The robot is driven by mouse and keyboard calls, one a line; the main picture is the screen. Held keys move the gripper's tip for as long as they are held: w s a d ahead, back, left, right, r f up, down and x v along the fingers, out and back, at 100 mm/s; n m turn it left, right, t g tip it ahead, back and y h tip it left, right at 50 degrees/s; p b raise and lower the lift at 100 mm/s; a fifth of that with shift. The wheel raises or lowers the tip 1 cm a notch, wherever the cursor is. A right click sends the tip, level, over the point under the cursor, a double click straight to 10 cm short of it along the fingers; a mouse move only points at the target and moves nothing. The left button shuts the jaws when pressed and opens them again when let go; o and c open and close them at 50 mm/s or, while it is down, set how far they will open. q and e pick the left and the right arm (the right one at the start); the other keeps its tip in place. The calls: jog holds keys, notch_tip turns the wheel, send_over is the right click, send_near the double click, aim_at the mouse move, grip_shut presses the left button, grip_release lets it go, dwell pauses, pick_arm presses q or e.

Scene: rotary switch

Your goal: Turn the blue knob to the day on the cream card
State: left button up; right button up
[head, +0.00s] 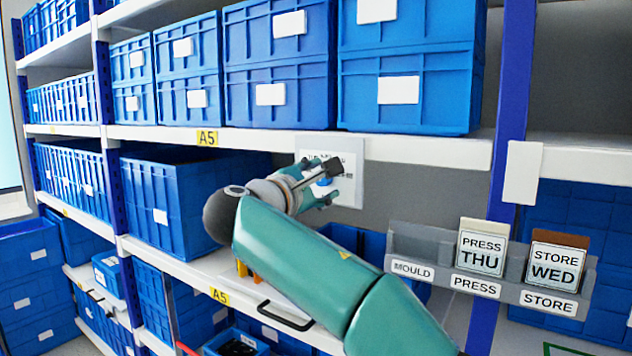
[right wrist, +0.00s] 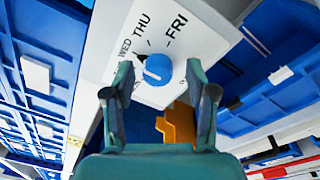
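The blue knob (right wrist: 157,69) sits on a white plate (right wrist: 205,60) with the words WED, THU and FRI in the right wrist view. Its dark pointer is toward WED. My right gripper (right wrist: 160,86) is open, its fingers on either side of the knob with gaps. In the head view my right gripper (head: 328,178) is in front of the plate (head: 350,158) and mostly hides the knob. The cream card (head: 482,248) reads PRESS THU and stands in the PRESS slot of a grey holder. My left gripper is not in view.
A brown card (head: 555,265) reading STORE WED stands in the STORE slot; the MOULD slot looks empty. Blue bins (head: 400,85) fill shelves above and to the left. A blue upright (head: 508,100) stands right of the plate.

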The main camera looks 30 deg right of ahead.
grip_shut()
jog(key=shift+w+a+f, duration=0.1)
jog(key=shift+a+f, duration=0.05)
jog(key=shift+a, duration=0.05)
jog(key=shift+d+m+b, duration=0.15)
jog(key=shift+m+b, duration=0.6)
jog(key=shift+m, duration=1.05)
jog(key=m+b, duration=0.1)
jog(key=m, duration=0.3)
jog(key=shift+h, duration=0.4)
jog(key=shift+m, duration=0.3)
